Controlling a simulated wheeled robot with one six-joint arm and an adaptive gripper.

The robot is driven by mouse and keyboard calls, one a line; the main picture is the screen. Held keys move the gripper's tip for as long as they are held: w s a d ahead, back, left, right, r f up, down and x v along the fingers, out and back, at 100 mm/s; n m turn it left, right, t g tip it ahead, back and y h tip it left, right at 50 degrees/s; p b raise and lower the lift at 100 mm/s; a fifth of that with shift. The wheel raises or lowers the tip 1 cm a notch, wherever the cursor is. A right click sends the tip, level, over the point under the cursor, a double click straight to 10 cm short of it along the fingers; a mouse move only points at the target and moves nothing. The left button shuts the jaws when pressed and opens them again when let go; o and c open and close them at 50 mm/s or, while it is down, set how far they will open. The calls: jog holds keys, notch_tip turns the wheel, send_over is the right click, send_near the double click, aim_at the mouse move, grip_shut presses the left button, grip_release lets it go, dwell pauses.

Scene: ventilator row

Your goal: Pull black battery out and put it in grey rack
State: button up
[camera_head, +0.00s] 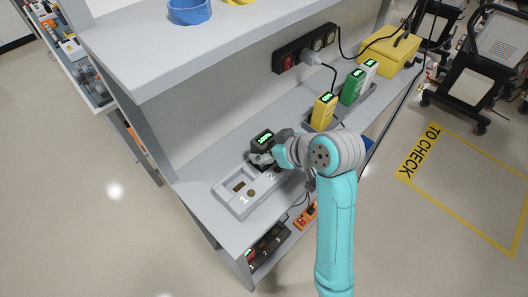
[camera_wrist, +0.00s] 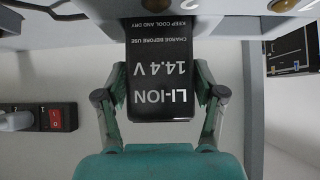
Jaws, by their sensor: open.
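The black battery (camera_head: 263,138) has a lit green display on its end and stands at the slot 2 end of a grey numbered tray (camera_head: 222,198). In the wrist view the black battery (camera_wrist: 160,75) shows its "LI-ION 14.4 V" label upside down. My gripper (camera_wrist: 160,88) is open, with one finger on each side of the battery; I cannot tell whether the fingers touch it. In the head view my gripper (camera_head: 272,157) is beside the battery and partly hides it and slot 2. Slot 1 of the tray is empty.
A grey holder (camera_head: 368,103) with yellow, green and white batteries stands farther back on the same shelf. Behind it are a power strip (camera_head: 290,60) and a yellow case (camera_head: 388,52). An upper shelf (camera_head: 200,45) overhangs the left. A lower shelf holds a dark numbered rack (camera_head: 272,246).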

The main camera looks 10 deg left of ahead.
aim_at(264, 137)
grip_shut()
jog(key=shift+r, duration=0.1)
jog(key=shift+r, duration=0.2)
jog(key=shift+r, duration=2.3)
